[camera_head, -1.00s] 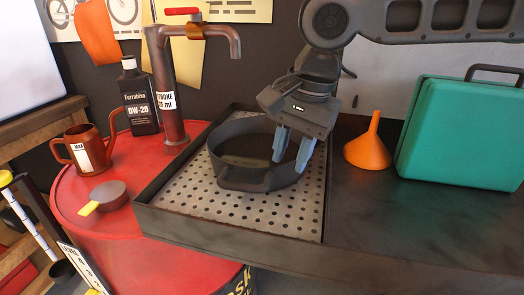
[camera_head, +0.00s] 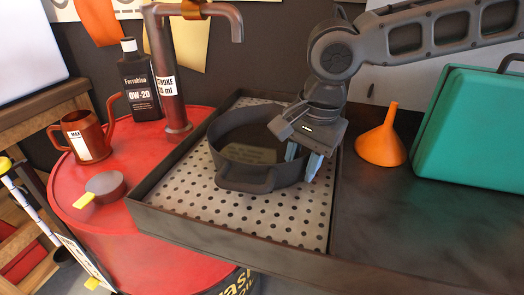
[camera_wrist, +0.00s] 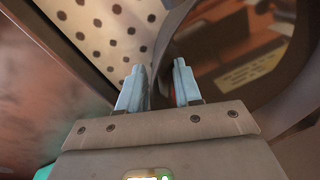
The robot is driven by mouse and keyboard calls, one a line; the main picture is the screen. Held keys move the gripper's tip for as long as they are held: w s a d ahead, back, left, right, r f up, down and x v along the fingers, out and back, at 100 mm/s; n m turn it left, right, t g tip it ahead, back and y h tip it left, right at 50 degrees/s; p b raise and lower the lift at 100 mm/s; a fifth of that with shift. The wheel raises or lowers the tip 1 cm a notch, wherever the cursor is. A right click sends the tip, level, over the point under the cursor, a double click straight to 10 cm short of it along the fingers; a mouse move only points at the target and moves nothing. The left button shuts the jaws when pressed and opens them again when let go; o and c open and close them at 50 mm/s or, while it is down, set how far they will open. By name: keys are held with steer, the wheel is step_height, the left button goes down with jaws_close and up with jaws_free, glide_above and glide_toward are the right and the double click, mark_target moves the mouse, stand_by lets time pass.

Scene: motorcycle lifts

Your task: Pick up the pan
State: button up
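The dark round pan (camera_head: 245,180) sits upright on the perforated plate, with a handle on its near side. My gripper (camera_head: 302,162) is at the pan's right side, pointing down, with its two pale blue fingers apart. In the wrist view my gripper (camera_wrist: 160,85) is open, with a gap between the fingers. The pan's dark wall (camera_wrist: 176,38) runs down towards the gap and the right finger. I cannot tell whether a finger touches it. My gripper hides part of the pan's right side in the head view.
A raised-edge tray (camera_head: 160,215) surrounds the perforated plate (camera_head: 210,211). An orange funnel (camera_head: 382,145) and green case (camera_head: 470,135) stand to the right. A tap (camera_head: 172,90), black bottle (camera_head: 141,85), copper jug (camera_head: 88,135) and small round tin (camera_head: 106,185) are to the left.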

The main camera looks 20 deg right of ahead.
steer(key=shift+f, duration=0.4)
jaws_close()
steer(key=shift+w+r, duration=0.1)
stand_by(1.1)
